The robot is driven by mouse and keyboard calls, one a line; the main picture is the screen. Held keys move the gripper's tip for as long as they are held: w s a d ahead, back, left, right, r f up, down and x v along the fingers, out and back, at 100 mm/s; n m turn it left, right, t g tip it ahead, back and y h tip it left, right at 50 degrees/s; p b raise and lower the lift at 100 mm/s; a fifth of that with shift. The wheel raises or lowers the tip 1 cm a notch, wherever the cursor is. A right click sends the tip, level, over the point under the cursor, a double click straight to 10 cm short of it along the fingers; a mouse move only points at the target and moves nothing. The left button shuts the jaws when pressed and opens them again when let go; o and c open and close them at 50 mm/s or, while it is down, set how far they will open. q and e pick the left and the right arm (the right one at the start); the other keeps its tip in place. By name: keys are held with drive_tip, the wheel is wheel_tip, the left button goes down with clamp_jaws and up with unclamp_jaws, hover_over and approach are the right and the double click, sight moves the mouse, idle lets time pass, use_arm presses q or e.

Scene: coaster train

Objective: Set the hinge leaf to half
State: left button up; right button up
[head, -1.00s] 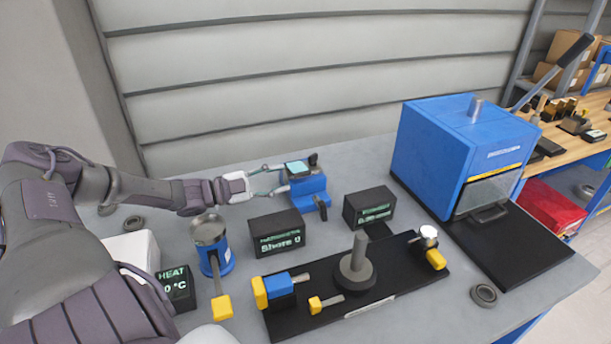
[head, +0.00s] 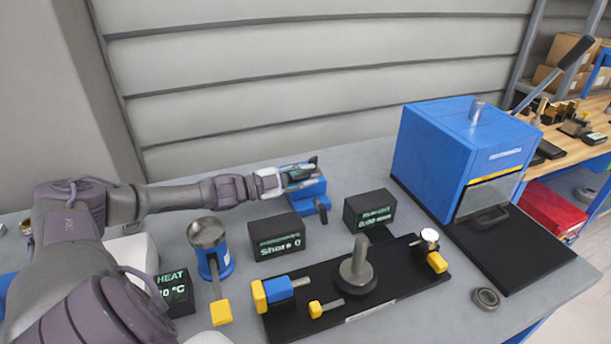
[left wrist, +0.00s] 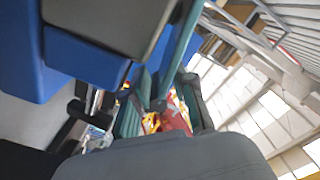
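A small blue fixture (head: 308,190) stands at the back middle of the table, with a dark lever at its front right. Its top, which showed a flat pale teal plate earlier, is now mostly covered by my left gripper (head: 294,175). I cannot tell for certain which part is the hinge leaf or its angle. My left gripper reaches in level from the left, its fingers at the fixture's top. The left wrist view shows a teal and dark finger (left wrist: 183,45) close beside a grey and blue block (left wrist: 105,25). Whether the fingers grip anything is unclear. My right gripper is out of view.
Two black display boxes stand in front, one reading Shore (head: 277,236), the other at right (head: 369,209). A blue cup-topped stand (head: 212,250) is at left. A black base plate (head: 400,286) carries a grey post. A blue oven-like box (head: 440,155) stands at right.

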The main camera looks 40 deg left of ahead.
use_arm(q)
clamp_jaws()
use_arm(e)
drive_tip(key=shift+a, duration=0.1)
